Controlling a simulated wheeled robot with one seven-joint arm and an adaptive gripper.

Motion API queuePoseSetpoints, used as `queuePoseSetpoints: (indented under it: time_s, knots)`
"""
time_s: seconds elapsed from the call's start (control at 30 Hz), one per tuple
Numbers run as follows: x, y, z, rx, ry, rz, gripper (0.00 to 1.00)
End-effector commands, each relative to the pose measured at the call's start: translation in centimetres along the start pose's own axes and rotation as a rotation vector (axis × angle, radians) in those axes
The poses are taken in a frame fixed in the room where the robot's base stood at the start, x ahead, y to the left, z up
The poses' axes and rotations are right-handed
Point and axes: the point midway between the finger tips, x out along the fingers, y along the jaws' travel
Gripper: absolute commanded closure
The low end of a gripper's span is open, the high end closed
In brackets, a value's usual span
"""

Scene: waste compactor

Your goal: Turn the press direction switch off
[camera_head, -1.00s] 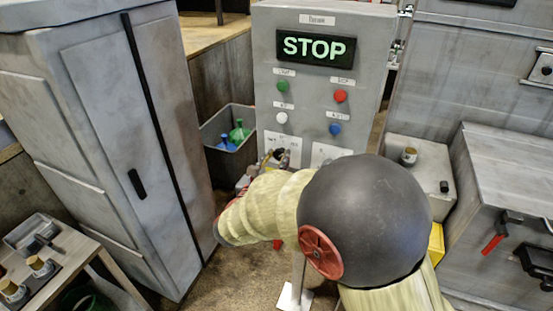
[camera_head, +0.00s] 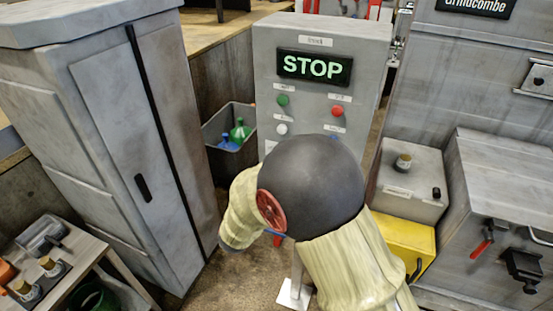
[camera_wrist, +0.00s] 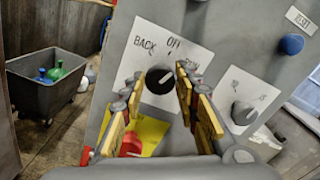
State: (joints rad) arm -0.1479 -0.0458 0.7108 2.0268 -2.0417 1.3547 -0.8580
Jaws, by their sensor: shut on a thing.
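The grey control panel (camera_head: 300,103) stands in the middle of the head view. In the wrist view the press direction switch (camera_wrist: 160,79) is a round black knob with a white pointer on a white plate. The plate reads BACK at left, Off at top and a partly covered word at right. The pointer slants to the upper right, toward the covered word. My gripper (camera_wrist: 159,77) has its yellow-padded fingers on either side of the knob, shut on it. In the head view my arm hides the gripper and the switch.
A second knob (camera_wrist: 243,113) sits to the right, with a blue button (camera_wrist: 291,44) above. A red knob (camera_wrist: 130,145) on a yellow plate is below, by the left finger. A grey bin (camera_head: 217,150) stands left of the panel, a grey cabinet (camera_head: 105,130) further left.

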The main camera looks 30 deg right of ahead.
Motion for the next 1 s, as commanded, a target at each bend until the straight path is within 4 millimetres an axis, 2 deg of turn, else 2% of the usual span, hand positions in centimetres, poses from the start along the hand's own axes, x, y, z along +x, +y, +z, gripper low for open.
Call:
queuePoseSetpoints:
  time_s: [0.2, 0.5, 1.0]
  knots:
    - [-0.01, -0.08, 0.37, -0.178, 0.001, 0.001, 0.94]
    - [0.01, 0.08, 0.21, -0.346, 0.0, 0.0, 0.94]
    - [0.01, 0.23, 0.03, -0.413, -0.002, 0.0, 0.94]
